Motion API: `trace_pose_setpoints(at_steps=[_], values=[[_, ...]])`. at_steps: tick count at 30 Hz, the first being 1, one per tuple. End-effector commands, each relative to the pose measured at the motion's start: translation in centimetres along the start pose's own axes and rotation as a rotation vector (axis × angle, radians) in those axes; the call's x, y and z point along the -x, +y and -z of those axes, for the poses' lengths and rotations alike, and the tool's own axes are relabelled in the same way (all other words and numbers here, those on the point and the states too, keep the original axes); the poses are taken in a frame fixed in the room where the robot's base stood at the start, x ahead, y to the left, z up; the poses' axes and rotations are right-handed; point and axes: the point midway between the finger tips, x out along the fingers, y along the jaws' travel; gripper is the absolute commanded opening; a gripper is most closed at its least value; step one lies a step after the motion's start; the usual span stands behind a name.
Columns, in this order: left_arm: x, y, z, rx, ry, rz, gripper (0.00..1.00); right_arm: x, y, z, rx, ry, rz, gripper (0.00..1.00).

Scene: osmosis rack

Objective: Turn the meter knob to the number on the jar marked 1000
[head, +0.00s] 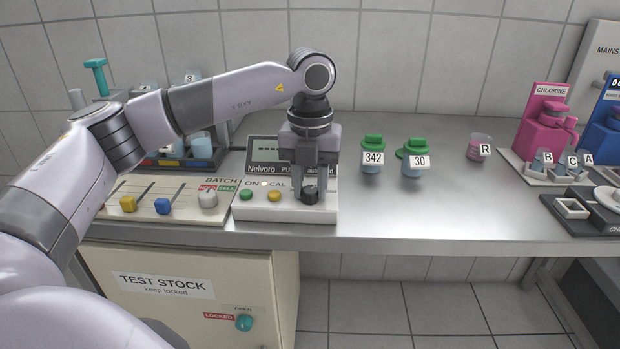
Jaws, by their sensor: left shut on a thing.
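The Nelvoro meter (263,213) is a white box on the steel bench, with a dark display (264,150) that shows dashes where it is not covered. Its black knob (310,196) is at the front right of its panel. My left gripper (310,186) points straight down and is shut on the knob. The gripper hides part of the display and lettering. I see no label reading 1000. My right gripper is out of view.
A green button (246,195) and a yellow button (274,196) sit left of the knob. The BATCH slider panel (160,208) adjoins the meter. The bench front right of the meter is clear.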

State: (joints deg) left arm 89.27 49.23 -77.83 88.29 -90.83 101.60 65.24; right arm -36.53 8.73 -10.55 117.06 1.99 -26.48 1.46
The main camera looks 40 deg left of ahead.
Motion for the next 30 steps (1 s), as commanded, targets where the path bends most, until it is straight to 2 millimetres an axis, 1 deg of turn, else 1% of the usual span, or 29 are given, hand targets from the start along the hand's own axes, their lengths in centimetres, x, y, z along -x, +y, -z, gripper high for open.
trace_pose_setpoints(at_steps=[3, 7, 11, 19, 20, 21, 22, 30], values=[[0.11, 0.01, 0.04, -0.105, 0.003, -0.002, 0.03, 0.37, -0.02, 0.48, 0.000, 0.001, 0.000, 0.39], [0.08, -0.02, 0.03, -0.181, 0.002, -0.001, 0.03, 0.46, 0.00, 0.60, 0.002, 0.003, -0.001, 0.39], [0.02, -0.02, 0.02, -0.209, 0.001, -0.001, 0.03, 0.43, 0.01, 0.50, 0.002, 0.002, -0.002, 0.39], [0.01, -0.03, 0.01, -0.210, 0.000, -0.001, 0.03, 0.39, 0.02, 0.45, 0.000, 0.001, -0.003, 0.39], [0.01, -0.03, 0.01, -0.210, 0.000, -0.001, 0.43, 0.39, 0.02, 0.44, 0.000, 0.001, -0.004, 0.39], [0.01, -0.04, 0.01, -0.210, 0.000, -0.001, 0.56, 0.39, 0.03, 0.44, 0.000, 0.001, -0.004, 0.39], [0.02, -0.04, 0.01, -0.210, 0.000, -0.001, 0.59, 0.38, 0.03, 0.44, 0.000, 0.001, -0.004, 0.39], [0.10, -0.06, 0.00, -0.208, -0.001, 0.000, 0.59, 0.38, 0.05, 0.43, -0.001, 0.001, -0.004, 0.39]])
